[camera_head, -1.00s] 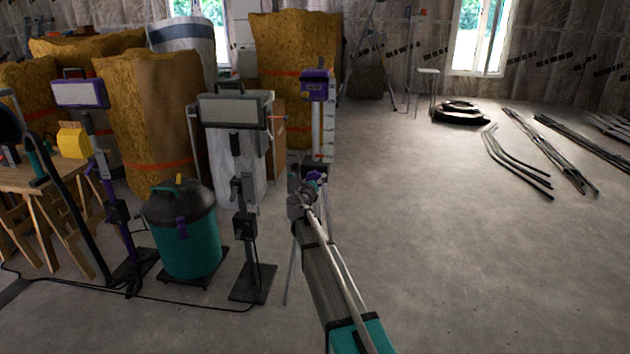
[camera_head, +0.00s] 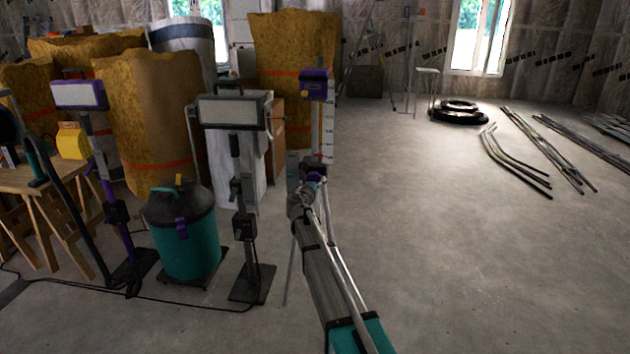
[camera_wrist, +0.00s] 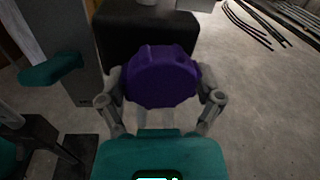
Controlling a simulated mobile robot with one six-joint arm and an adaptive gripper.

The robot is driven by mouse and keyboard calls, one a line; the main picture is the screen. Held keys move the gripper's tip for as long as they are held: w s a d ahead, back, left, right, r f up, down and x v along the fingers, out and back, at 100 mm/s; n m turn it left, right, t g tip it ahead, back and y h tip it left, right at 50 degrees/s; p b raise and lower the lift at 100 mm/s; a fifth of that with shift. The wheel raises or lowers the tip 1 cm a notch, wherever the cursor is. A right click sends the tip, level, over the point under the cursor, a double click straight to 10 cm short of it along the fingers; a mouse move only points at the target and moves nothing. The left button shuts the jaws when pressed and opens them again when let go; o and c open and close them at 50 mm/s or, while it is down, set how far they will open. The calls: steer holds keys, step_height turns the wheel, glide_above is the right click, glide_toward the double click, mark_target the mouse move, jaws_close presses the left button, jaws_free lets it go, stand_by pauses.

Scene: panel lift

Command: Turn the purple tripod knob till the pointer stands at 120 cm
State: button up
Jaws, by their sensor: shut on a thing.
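The purple tripod knob (camera_wrist: 162,77) fills the middle of the wrist view, in front of a black housing (camera_wrist: 135,25). My gripper (camera_wrist: 162,90) has one finger on each side of the knob and is shut on it. In the head view my gripper (camera_head: 312,190) is at the tripod's lower front, and only a little purple of the knob shows there. The tripod's purple laser head (camera_head: 314,84) sits above a pale scale strip (camera_head: 328,132) with dark and red marks. The pointer and its reading are too small to tell.
A work light (camera_head: 235,112) on a stand is left of the tripod, beside a teal vacuum drum (camera_head: 188,235). Yellow insulation rolls (camera_head: 295,60) stand behind. A cable crosses the floor at left.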

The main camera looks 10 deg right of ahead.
steer(key=m+p, duration=0.1)
steer(key=m, duration=0.5)
steer(key=shift+s+d+y, duration=0.1)
steer(key=shift+y, duration=0.3)
steer(key=m+y, duration=0.1)
steer(key=m, duration=0.4)
steer(key=shift+m, duration=0.4)
steer(key=m, duration=0.5)
steer(key=shift+s+d+f+m+y, duration=0.1)
steer(key=shift+d+m+y, duration=0.05)
steer(key=shift+m+y, duration=0.25)
steer(key=m, duration=0.3)
steer(key=m+b, duration=0.1)
steer(key=m, duration=0.2)
steer(key=shift+t+y, duration=0.4)
steer(key=m+b, duration=0.1)
steer(key=m, duration=0.5)
steer(key=shift+f+t, duration=0.1)
steer(key=shift+t, duration=0.3)
steer(key=m+b, duration=0.1)
steer(key=m, duration=0.5)
steer(key=shift+m+t, duration=0.3)
steer(key=shift+m, duration=0.1)
steer(key=m+h+b, duration=0.1)
steer(key=m, duration=0.6)
steer(key=m+h, duration=0.1)
steer(key=m, duration=0.5)
steer(key=shift+a, duration=0.2)
steer(key=shift+m, duration=0.3)
